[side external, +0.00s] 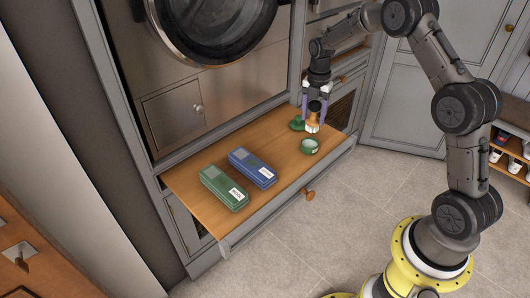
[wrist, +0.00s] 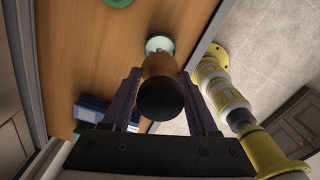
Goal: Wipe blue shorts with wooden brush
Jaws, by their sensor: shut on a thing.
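My gripper (side external: 313,117) is shut on the wooden brush (side external: 313,121), which has a brown body and a black end. In the wrist view the brush (wrist: 158,68) stands between the two purple fingers, black end toward the camera and pale tip away. The brush is held upright near the right end of the wooden bench top. The task's blue shorts seem to be the flat blue item (side external: 252,168) with a grey patch and white label; it looks boxy, and I cannot tell if it is cloth. It is left of my gripper, apart from it, and partly shows in the wrist view (wrist: 94,108).
A similar green item (side external: 224,188) lies left of the blue one on the bench top (side external: 190,180). A small green cup (side external: 309,147) stands just in front of the brush. A green round piece (side external: 297,125) lies behind-left of it. A round door overhangs the back.

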